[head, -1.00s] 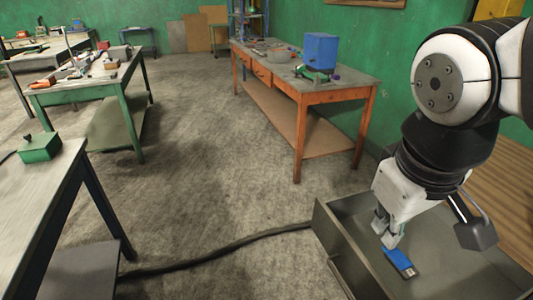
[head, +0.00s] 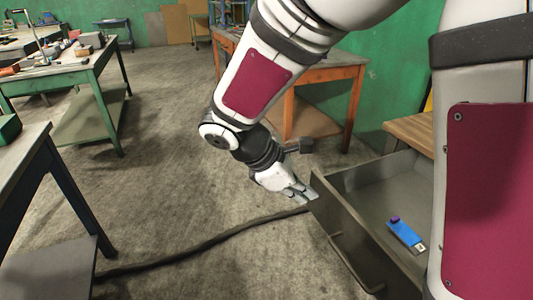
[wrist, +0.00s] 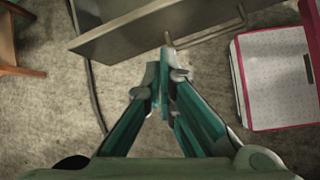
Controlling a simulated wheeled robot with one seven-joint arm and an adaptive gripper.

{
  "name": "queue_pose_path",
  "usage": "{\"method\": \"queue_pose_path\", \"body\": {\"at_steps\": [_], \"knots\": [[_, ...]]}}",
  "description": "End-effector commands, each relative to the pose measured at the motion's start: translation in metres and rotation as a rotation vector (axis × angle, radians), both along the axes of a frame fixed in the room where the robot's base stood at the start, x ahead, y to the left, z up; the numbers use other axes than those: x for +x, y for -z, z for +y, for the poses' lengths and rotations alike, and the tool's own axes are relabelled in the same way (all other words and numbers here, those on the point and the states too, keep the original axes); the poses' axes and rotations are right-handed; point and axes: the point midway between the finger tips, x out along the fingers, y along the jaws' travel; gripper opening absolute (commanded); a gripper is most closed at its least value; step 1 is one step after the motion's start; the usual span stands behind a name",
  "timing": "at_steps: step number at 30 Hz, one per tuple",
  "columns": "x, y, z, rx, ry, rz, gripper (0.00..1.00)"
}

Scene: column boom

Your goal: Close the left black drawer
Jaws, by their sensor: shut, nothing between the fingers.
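The dark grey drawer (head: 345,220) stands pulled open at the lower right of the head view. A bar handle (head: 345,262) runs along its front face. A blue object (head: 405,236) and a small purple piece (head: 395,219) lie inside it. My gripper (head: 308,195) is shut and empty, outside the drawer by the far end of its front panel. In the wrist view the drawer front (wrist: 150,30) and its handle (wrist: 210,38) lie just beyond my fingertips (wrist: 163,62). I cannot tell whether they touch. My arm hides part of the drawer's right side.
A black cable (head: 200,248) runs across the floor to the drawer. An orange wooden workbench (head: 345,75) stands behind my arm. A green bench (head: 85,75) and a nearer dark-legged table (head: 25,150) are on the left. The floor between them is clear.

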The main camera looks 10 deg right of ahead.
Motion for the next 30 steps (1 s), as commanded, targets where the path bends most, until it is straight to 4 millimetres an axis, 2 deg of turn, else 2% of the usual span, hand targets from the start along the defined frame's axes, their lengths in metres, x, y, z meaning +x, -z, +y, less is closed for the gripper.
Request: {"method": "queue_pose_path", "body": {"at_steps": [1, 6, 9, 13, 19, 30], "knots": [[0.013, 0.027, 0.008, -0.035, -0.069, 0.044, 0.00], [0.040, 0.073, 0.027, -0.121, -0.239, 0.140, 0.00], [0.047, 0.086, 0.033, -0.147, -0.291, 0.168, 0.00], [0.050, 0.093, 0.033, -0.159, -0.315, 0.180, 0.00], [0.053, 0.110, 0.016, -0.159, -0.313, 0.181, 0.00], [0.063, 0.162, -0.034, -0.157, -0.311, 0.181, 0.00]]}}
